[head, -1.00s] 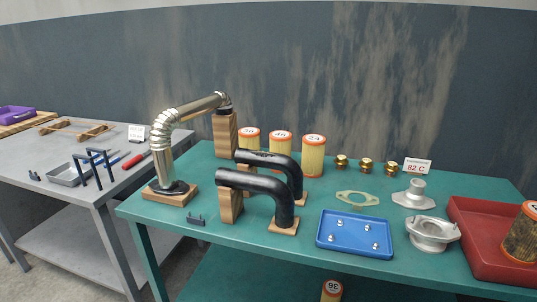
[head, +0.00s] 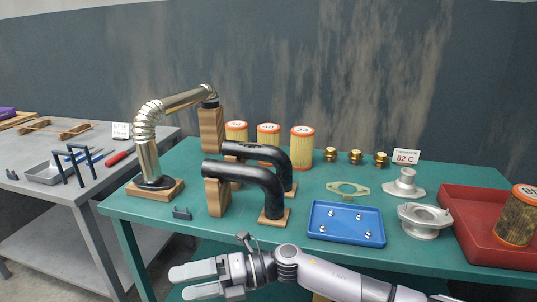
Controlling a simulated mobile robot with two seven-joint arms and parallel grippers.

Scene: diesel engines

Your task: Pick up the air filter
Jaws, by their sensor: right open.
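Three tan pleated air filters with orange rims stand upright in a row at the back of the green table: the left one (head: 236,132), the middle one (head: 268,143) and the right one (head: 302,148). A darker, dirty filter (head: 516,222) stands in the red tray (head: 462,222) at the right. A bit of yellow shows below my right arm, on the lower shelf, mostly hidden. My right gripper (head: 180,284) is open and empty at the bottom, in front of the table's front edge, apart from every filter. My left gripper is not in view.
Black pipes (head: 250,172) on wooden blocks stand before the filters, and a metal flex pipe (head: 152,140) is at left. A blue tray (head: 346,222), green gasket (head: 347,189), brass fittings (head: 355,157) and metal housings (head: 425,219) fill the right. A grey bench (head: 50,212) stands left.

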